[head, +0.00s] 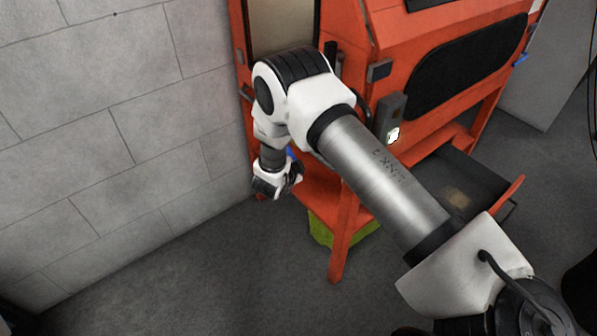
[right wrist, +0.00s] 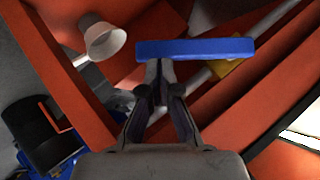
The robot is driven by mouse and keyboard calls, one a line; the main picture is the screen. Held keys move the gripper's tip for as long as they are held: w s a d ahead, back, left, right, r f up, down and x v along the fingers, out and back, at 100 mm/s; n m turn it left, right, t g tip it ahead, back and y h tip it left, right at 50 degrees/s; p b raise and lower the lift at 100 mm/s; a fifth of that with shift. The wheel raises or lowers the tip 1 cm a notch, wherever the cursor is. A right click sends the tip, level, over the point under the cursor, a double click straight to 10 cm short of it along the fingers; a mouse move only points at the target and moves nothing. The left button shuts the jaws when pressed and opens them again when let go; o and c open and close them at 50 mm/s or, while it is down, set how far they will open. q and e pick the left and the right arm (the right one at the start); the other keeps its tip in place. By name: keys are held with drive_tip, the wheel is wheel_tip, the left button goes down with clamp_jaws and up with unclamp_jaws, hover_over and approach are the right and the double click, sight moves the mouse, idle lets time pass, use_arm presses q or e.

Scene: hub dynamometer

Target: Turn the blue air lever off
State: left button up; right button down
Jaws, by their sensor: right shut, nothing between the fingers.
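The blue air lever (right wrist: 195,49) lies as a flat horizontal bar across the upper middle of the right wrist view. A small bit of blue, probably this lever, shows beside my wrist in the head view (head: 290,153). My right gripper (right wrist: 160,72) is shut and empty. Its fingertips are at the lower edge of the lever, left of the lever's middle; I cannot tell whether they touch it. In the head view my right arm reaches down to the left side of the orange machine (head: 390,28), and its fingers are hard to make out. My left gripper is in neither view.
Behind the lever run a pale pipe (right wrist: 268,25) and a yellow part (right wrist: 228,69). A white cup-shaped part (right wrist: 105,40) is at the upper left. Orange frame members surround the gripper. A grey block wall (head: 110,120) stands left of the machine, with open floor (head: 210,270) in front.

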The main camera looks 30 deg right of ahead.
use_arm(q)
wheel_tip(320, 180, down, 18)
drive_tip(key=b, duration=1.6)
use_arm(e)
drive_tip(key=w+f+m+t+h, duration=0.3)
drive_tip(key=w+f+m+t, duration=0.3)
drive_tip(key=t, duration=0.1)
drive_tip(key=shift+a+f, duration=0.25)
drive_tip(key=shift+f, duration=0.05)
